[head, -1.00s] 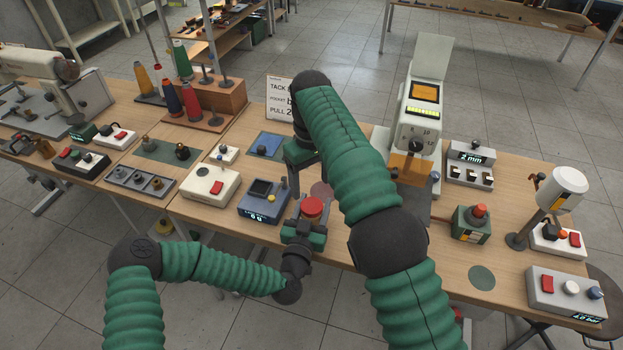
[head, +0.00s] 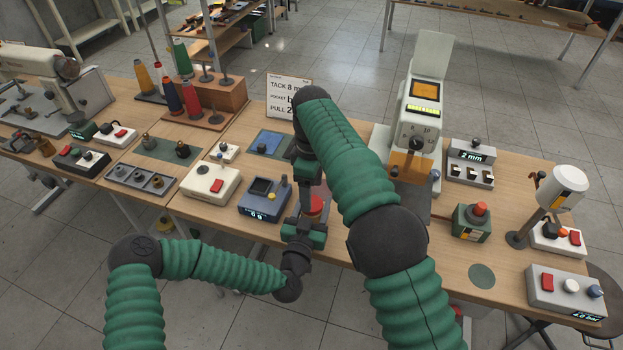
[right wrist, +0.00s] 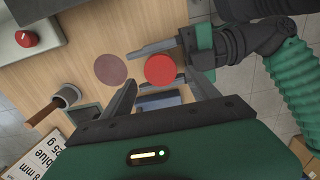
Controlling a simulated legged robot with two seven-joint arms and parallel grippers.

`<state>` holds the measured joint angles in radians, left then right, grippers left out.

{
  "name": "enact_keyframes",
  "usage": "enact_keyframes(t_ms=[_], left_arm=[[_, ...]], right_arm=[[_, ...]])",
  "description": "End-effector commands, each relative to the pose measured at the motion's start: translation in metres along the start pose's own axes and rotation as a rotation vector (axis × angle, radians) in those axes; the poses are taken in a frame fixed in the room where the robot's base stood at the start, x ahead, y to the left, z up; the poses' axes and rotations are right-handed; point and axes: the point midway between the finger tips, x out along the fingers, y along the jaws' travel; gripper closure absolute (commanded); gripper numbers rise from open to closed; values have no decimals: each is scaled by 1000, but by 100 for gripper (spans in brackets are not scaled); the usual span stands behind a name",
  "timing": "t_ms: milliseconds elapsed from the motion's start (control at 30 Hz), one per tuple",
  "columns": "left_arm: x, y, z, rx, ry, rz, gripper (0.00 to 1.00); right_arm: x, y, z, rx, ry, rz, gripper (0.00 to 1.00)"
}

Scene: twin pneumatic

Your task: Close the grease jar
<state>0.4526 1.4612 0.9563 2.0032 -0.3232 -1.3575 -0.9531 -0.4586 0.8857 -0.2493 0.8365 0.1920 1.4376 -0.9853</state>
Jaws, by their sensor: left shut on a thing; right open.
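The grease jar, seen as a red round top (head: 317,204), is held at the table's near edge. My left gripper (head: 311,222) is shut on it, one finger on each side. In the right wrist view the red top (right wrist: 160,70) is a plain disc from above, with the left gripper (right wrist: 158,58) around it. I cannot tell whether the lid is seated. My right gripper (head: 306,200) is open and points down just over the jar, partly hiding it.
A mauve round patch (right wrist: 111,69) lies on the table beside the jar. A grey cup with a brown stick (right wrist: 68,95) stands near. A blue scale-like box (head: 262,199) is left of the grippers, and an upright machine (head: 418,125) is behind right.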

Motion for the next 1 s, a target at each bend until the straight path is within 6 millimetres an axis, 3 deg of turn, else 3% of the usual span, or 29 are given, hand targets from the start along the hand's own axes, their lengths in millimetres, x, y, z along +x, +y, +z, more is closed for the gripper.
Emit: enact_keyframes(t_ms=[233,567,1000], left_arm=[[0,0,0,0,0,0,100],[0,0,0,0,0,0,100],[0,0,0,0,0,0,100]], right_arm=[[34,0,0,1,0,0,31],[40,0,0,1,0,0,31],[39,0,0,2,1,1,86]])
